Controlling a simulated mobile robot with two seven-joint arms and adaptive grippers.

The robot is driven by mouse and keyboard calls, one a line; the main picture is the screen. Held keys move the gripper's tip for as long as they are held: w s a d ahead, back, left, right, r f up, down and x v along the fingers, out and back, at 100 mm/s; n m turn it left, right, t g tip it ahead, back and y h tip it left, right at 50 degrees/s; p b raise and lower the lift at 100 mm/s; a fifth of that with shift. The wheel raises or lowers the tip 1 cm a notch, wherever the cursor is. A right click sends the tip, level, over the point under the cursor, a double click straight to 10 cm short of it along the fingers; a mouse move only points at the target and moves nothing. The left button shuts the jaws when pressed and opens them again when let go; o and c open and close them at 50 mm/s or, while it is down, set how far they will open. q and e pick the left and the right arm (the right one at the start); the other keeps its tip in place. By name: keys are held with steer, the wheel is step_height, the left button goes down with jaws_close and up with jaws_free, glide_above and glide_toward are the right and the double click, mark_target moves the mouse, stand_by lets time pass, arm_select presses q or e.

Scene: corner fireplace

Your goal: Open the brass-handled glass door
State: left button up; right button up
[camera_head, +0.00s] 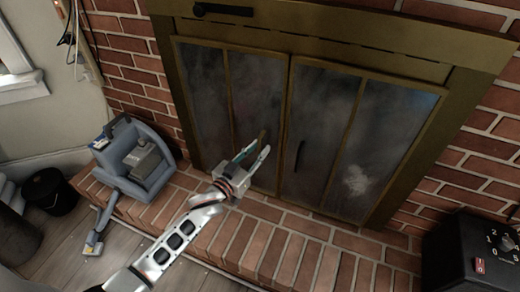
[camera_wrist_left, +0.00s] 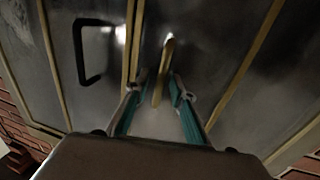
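The fireplace has two dark glass doors in brass frames. The left door (camera_head: 213,95) carries a brass handle (camera_head: 264,136), and the right door (camera_head: 330,125) carries a black handle (camera_head: 300,156). Both doors look shut. My left gripper (camera_head: 259,148) is in front of the left door, at its inner lower part. In the left wrist view the brass handle (camera_wrist_left: 163,70) stands between the two teal-padded fingers of the gripper (camera_wrist_left: 158,84), with gaps on both sides. The black handle (camera_wrist_left: 85,50) is to the left there. My right gripper is not in view.
A brick hearth (camera_head: 270,238) runs below the doors. A blue-grey vacuum-like machine (camera_head: 140,165) stands at the left, with a dark bucket (camera_head: 55,192) beside it. A black box with a number dial (camera_head: 478,255) is at the lower right.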

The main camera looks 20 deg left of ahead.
arm_select(q)
steer(key=shift+w+d, duration=0.1)
steer(key=shift+w, duration=0.15)
jaws_close()
